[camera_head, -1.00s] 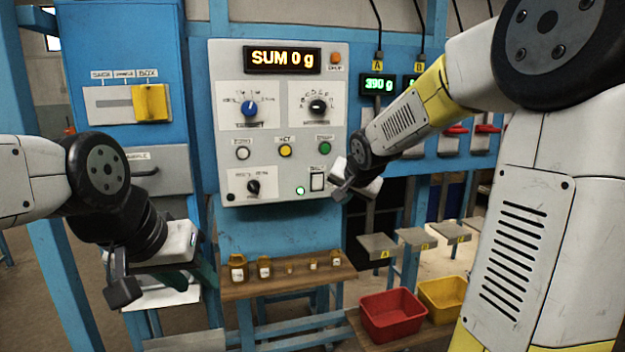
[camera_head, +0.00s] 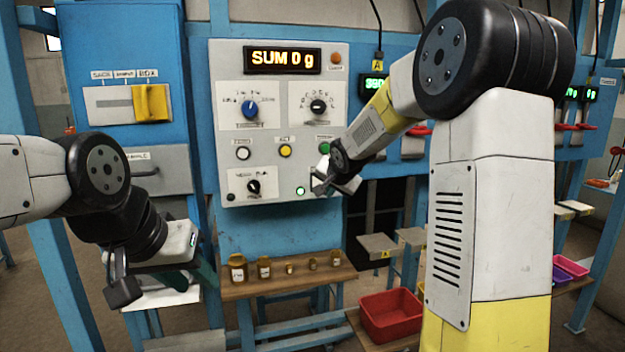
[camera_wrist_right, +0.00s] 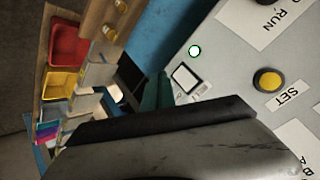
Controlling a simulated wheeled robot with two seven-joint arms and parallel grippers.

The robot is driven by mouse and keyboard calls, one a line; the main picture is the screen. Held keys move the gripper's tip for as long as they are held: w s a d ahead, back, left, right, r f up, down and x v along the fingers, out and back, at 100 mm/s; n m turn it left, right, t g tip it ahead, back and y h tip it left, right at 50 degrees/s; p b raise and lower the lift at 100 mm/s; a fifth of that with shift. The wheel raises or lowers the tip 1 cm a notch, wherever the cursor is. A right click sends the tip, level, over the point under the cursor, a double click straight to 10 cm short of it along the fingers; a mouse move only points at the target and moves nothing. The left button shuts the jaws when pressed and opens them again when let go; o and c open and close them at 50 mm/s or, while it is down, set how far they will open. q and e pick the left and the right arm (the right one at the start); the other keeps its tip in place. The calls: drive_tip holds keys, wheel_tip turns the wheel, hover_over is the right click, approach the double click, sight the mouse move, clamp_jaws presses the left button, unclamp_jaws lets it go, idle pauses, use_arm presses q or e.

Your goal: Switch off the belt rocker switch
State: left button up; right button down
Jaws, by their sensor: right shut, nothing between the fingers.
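The belt rocker switch (camera_wrist_right: 185,79) shows in the right wrist view as a white rocker in a dark frame on the grey panel. In the head view my right gripper (camera_head: 328,187) is in front of the panel's lower right corner and hides the switch. It is shut and empty. I cannot tell whether it touches the switch. My left gripper (camera_head: 150,280) hangs at the lower left, away from the panel; its jaw state is unclear.
The panel (camera_head: 221,130) carries knobs and a yellow button (camera_head: 285,151) near the switch. A wooden shelf (camera_head: 285,285) with several small brown jars stands below. A red bin (camera_head: 390,314) is at the lower right. A yellow handle (camera_head: 151,103) is on the left cabinet.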

drive_tip(key=w+a, duration=0.1)
drive_tip(key=w, duration=0.5)
drive_tip(key=shift+w+r, duration=0.15)
drive_tip(key=shift+r, duration=0.25)
drive_tip(key=shift+a, duration=0.1)
idle(1.6)
drive_tip(key=shift+w, duration=0.4)
drive_tip(key=shift+w+a, duration=0.1)
drive_tip(key=shift+w, duration=0.2)
idle(0.4)
drive_tip(key=shift+s+r, duration=0.1)
drive_tip(key=shift+s, duration=0.6)
drive_tip(key=shift+s+d+f, duration=0.15)
drive_tip(key=shift+s+d, duration=0.05)
drive_tip(key=shift+s, duration=0.6)
drive_tip(key=shift+s+d+f, duration=0.1)
drive_tip(key=shift+s+d, duration=0.05)
drive_tip(key=shift+s, duration=0.7)
drive_tip(key=shift+s+d+f, duration=0.15)
drive_tip(key=shift+s+d, duration=0.05)
drive_tip(key=shift+s, duration=0.6)
